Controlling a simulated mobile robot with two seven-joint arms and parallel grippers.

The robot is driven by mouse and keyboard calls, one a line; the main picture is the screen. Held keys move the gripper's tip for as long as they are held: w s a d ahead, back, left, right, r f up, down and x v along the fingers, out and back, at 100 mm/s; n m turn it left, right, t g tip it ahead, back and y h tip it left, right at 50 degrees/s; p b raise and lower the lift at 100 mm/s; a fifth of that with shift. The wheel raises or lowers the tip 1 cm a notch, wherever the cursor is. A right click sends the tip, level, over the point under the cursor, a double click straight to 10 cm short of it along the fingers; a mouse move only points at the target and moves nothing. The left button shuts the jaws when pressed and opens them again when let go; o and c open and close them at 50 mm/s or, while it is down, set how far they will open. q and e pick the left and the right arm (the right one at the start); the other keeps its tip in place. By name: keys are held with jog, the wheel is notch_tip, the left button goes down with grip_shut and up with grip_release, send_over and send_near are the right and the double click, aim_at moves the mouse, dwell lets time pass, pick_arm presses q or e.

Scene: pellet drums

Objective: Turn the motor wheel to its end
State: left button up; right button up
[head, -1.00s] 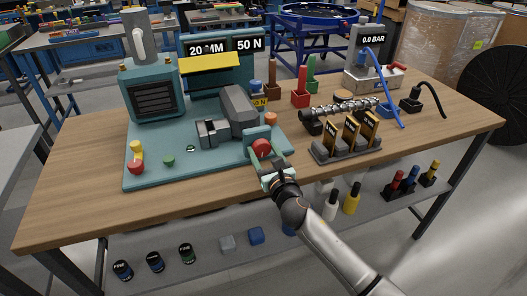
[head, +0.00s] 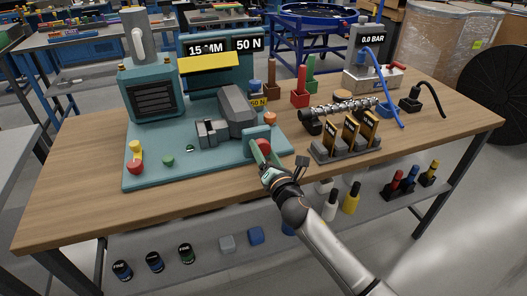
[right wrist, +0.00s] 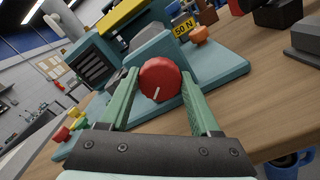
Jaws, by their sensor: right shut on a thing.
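The motor wheel (head: 265,146) is a red round knob on the front right of the teal machine (head: 160,178). In the right wrist view the wheel (right wrist: 160,76) faces me, with a white mark pointing down and slightly left. My right gripper (head: 262,152) is shut on the wheel; in the right wrist view its green fingers (right wrist: 158,84) lie on either side of it. The black display (head: 208,49) on the machine reads 15 MM, and the one beside it reads 50 N. My left gripper is not in view.
A grey rack with black and gold blocks (head: 350,135) stands close to the right of my gripper. An orange knob (head: 270,118) sits just behind the wheel. A red button (head: 136,168) is at the machine's left front. The wooden table (head: 80,205) is bare along its front edge.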

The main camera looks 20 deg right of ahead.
jog(key=m, duration=0.4)
jog(key=shift+f+m, duration=0.1)
jog(key=shift+m, duration=0.2)
jog(key=m, duration=0.4)
jog(key=shift+m, duration=0.4)
jog(key=o, duration=1.4)
jog(key=s, duration=1.2)
jog(key=shift+s+d+b, duration=0.25)
jog(key=shift+s+b, duration=0.05)
jog(key=shift+b, duration=0.05)
